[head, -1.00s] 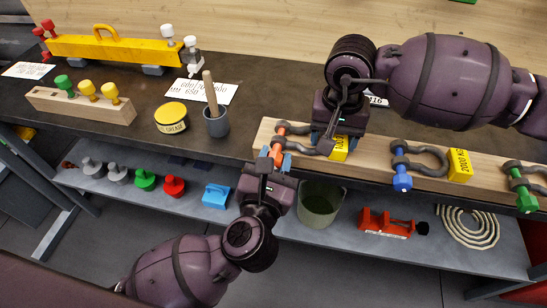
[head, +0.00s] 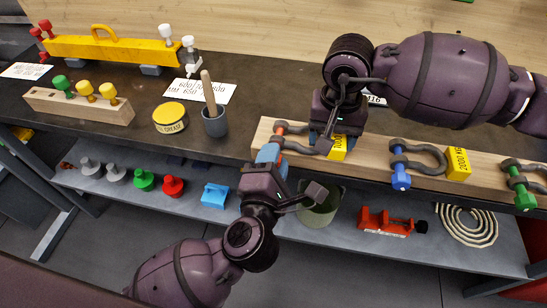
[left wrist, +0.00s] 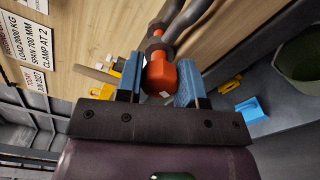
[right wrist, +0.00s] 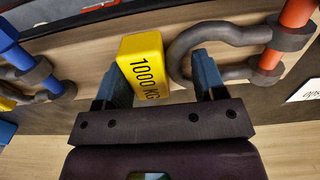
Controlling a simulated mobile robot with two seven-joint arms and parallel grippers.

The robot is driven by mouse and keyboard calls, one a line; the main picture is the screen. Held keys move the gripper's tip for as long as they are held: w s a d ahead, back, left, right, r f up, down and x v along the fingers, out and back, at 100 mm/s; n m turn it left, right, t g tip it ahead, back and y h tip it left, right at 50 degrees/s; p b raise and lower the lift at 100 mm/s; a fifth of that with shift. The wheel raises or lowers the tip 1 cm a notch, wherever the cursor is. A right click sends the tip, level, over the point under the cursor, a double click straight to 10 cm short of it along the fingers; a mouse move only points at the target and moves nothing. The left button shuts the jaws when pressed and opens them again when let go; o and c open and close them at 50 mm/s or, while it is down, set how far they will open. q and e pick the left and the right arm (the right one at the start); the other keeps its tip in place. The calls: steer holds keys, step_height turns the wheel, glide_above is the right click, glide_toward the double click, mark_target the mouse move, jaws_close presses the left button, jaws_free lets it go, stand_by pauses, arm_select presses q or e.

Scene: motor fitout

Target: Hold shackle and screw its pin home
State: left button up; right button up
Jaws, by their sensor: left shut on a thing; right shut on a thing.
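The shackle with the orange pin (head: 281,128) lies on the wooden board at the bench's front edge; its grey bow (head: 304,147) extends right towards a yellow tag (head: 338,149) reading 1000 KG. My left gripper (head: 270,152) is shut on the pin's orange head (left wrist: 161,77), which shows between its blue fingers in the left wrist view. My right gripper (head: 335,138) comes from above and is shut at the closed end of the bow (right wrist: 185,55), beside the yellow tag (right wrist: 143,64). Its contact with the bow is partly hidden by a finger.
A blue-pinned shackle (head: 401,178) and a green-pinned one (head: 522,192) lie further right on the board (head: 375,155). A grease tin (head: 169,117) and a grey pot (head: 215,124) stand left. The lower shelf holds a bucket (head: 318,214) and red clamp (head: 385,222).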

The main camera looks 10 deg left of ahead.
arm_select(q)
steer(key=m, duration=0.4)
steer(key=shift+s+d+m, duration=0.1)
steer(key=shift+m, duration=0.3)
arm_select(e)
steer(key=shift+w+r, duration=0.1)
steer(key=shift+w, duration=0.1)
arm_select(q)
steer(key=m, duration=0.3)
steer(key=shift+f+m, duration=0.1)
steer(key=shift+m, duration=0.2)
steer(key=m, duration=0.4)
steer(key=shift+m, duration=0.3)
steer(key=m, duration=0.3)
steer(key=shift+f+m, duration=0.1)
steer(key=shift+m, duration=0.2)
arm_select(e)
steer(key=shift+w+d, duration=0.1)
arm_select(q)
steer(key=m, duration=0.7)
steer(key=shift+a, duration=0.2)
steer(key=m, duration=0.3)
steer(key=shift+a+m, duration=0.1)
steer(key=shift+m, duration=2.1)
